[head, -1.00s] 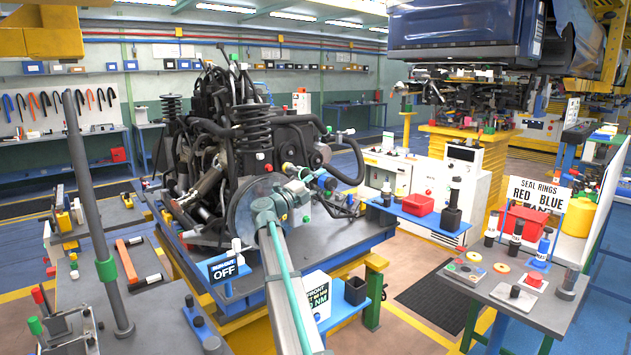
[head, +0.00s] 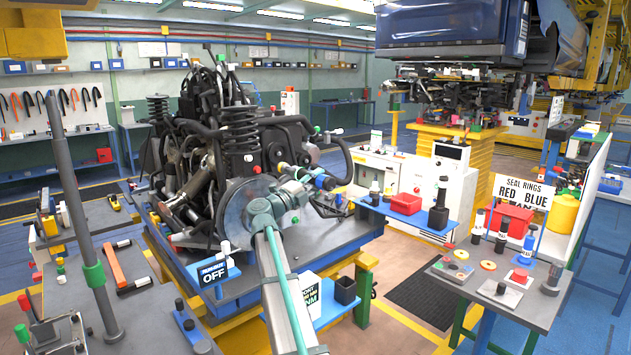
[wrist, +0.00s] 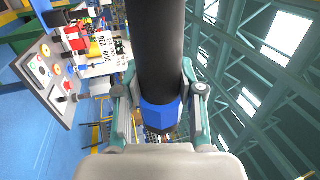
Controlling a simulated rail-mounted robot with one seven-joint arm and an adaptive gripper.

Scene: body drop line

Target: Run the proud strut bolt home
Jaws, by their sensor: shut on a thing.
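The engine and strut assembly (head: 225,165) stands on a grey pallet left of centre in the head view, with a black coil strut (head: 240,135) upright at its near side. I cannot pick out the proud bolt. My gripper (head: 312,180) is in front of the assembly, low and right of the strut. In the wrist view my gripper (wrist: 160,100) has its teal fingers shut on a thick black tool with a blue collar (wrist: 158,115). The blue part also shows at the gripper in the head view (head: 326,183). The tool's far end is out of the wrist view.
A sign reading OFF (head: 214,273) and a white box with NM lettering (head: 308,290) stand near my arm. A blue shelf (head: 405,220) holds a red bin and black sockets. A grey table (head: 525,305) with rings is at right. A grey post (head: 78,190) stands left.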

